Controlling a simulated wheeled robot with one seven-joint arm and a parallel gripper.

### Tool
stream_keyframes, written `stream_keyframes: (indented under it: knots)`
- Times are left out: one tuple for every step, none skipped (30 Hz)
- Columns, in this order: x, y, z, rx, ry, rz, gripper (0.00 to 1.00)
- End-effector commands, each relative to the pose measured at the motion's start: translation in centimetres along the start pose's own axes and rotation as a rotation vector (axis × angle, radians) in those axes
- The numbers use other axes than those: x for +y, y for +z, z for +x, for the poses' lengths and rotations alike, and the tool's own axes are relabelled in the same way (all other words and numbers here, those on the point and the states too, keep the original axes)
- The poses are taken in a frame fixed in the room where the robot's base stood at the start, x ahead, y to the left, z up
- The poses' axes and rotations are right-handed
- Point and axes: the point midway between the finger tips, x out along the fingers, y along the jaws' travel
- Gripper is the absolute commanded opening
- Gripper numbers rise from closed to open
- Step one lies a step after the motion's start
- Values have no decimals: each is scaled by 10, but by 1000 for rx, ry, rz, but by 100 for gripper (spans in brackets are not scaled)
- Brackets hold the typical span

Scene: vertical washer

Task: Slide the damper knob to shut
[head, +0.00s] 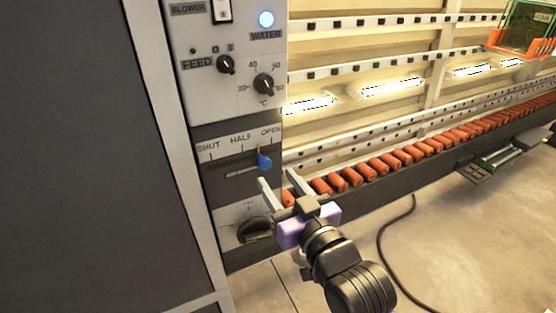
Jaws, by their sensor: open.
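The damper knob (264,161) is a small blue handle on the grey control panel. It sits toward the right end of a slide scale (236,146) marked SHUT, HALF and OPEN from left to right, near the OPEN mark. My gripper (278,186) is open, its two grey fingers pointing up and left toward the panel. In the picture it is just below and right of the blue knob. The fingers appear apart from the knob, with nothing seen between them; the exact depth gap is hard to tell.
Above the scale are a FEED knob (226,65), a temperature knob (264,84), a blower switch (222,10) and a lit WATER light (266,19). A dark rotary knob (254,229) is below. A conveyor of orange rollers (400,158) runs right. A cable (381,240) lies on the floor.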

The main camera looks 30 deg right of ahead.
Motion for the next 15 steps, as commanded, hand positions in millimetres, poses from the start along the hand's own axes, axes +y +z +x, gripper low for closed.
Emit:
stream_keyframes:
  knots:
    - [0, 0, 5, -2, 0, 0, 47]
    - [0, -1, 8, -1, 0, -1, 47]
    - [0, -2, 13, 0, 0, -1, 47]
    - [0, -2, 18, 0, 0, -1, 47]
    - [0, -2, 22, 0, 0, -1, 47]
    - [0, -2, 29, 0, 0, -1, 47]
    - [0, -2, 34, 0, 0, -1, 47]
    - [0, -2, 39, 0, 1, -1, 47]
    - [0, -2, 44, 0, 1, -1, 47]
    - [0, -2, 49, 0, 1, -1, 47]
    - [0, -2, 53, 1, 1, -1, 47]
    - [0, -1, 58, 0, 1, -1, 47]
    - [0, -1, 61, 1, 1, -1, 47]
    - [0, -2, 64, 1, 1, -1, 47]
    - [0, -1, 68, 0, 1, -1, 47]
